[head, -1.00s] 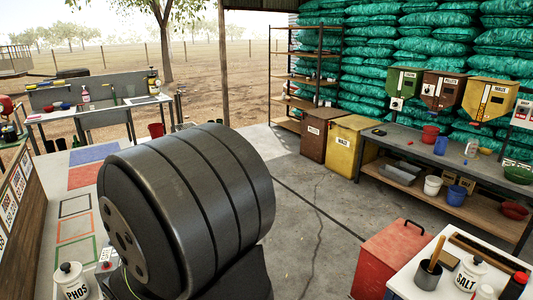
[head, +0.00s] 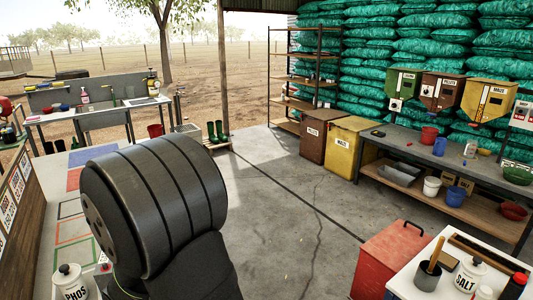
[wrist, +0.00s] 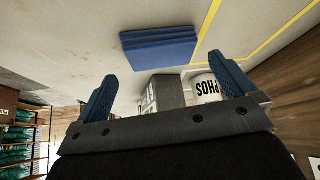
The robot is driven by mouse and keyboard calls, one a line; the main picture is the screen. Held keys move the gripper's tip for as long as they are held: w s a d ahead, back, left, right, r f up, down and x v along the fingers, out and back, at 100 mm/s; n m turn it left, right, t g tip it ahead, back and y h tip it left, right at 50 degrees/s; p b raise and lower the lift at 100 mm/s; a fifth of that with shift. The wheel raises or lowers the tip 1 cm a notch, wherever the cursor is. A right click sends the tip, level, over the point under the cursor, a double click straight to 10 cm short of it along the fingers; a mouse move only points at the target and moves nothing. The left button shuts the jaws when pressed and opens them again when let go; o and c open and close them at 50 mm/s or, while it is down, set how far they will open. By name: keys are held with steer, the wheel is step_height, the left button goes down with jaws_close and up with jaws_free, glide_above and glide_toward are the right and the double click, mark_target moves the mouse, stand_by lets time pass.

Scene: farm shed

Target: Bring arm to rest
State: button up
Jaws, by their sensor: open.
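My gripper (wrist: 165,74) shows in the wrist view with its two blue fingers spread wide apart and nothing between them. The wrist picture appears upside down. A white pot lettered PHOS (wrist: 205,88) shows behind the right finger, partly hidden by it. In the head view my large dark arm link fills the left middle, and the gripper itself cannot be seen there. The PHOS pot stands at the lower left of the head view (head: 70,283).
A blue ribbed block (wrist: 160,47) lies beyond the fingers. A red box (head: 390,262) and a white table with a SALT pot (head: 468,276) stand at lower right. A grey bench (head: 440,160) lines the right. The concrete floor (head: 290,220) between is clear.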

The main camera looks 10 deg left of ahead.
steer(key=x, duration=0.4)
steer(key=shift+d, duration=0.1)
step_height(320, 180, up, 5)
steer(key=shift+f, duration=0.2)
steer(key=w+d+r, duration=0.6)
steer(key=d+r, duration=0.1)
steer(key=d, duration=0.4)
steer(key=w+d+m+t, duration=0.1)
steer(key=w+d+m, duration=0.1)
steer(key=w, duration=0.7)
steer(key=w+d+r+m+h, duration=0.1)
steer(key=w+d+m, duration=0.1)
steer(key=w, duration=0.7)
steer(key=shift+w+d+t+h, duration=0.3)
steer(key=shift+w+d+t, duration=0.1)
steer(key=shift+d, duration=0.5)
steer(key=shift+s, duration=0.1)
steer(key=s+a+f+n+g, duration=0.1)
steer(key=s+a+n, duration=0.1)
steer(key=s, duration=0.8)
steer(key=s+a+f+n+y, duration=0.1)
steer(key=s+a+n, duration=0.1)
steer(key=s+a, duration=0.3)
steer(key=shift+s+a+g+y, duration=0.3)
steer(key=shift+s+g, duration=0.1)
steer(key=shift+s, duration=2)
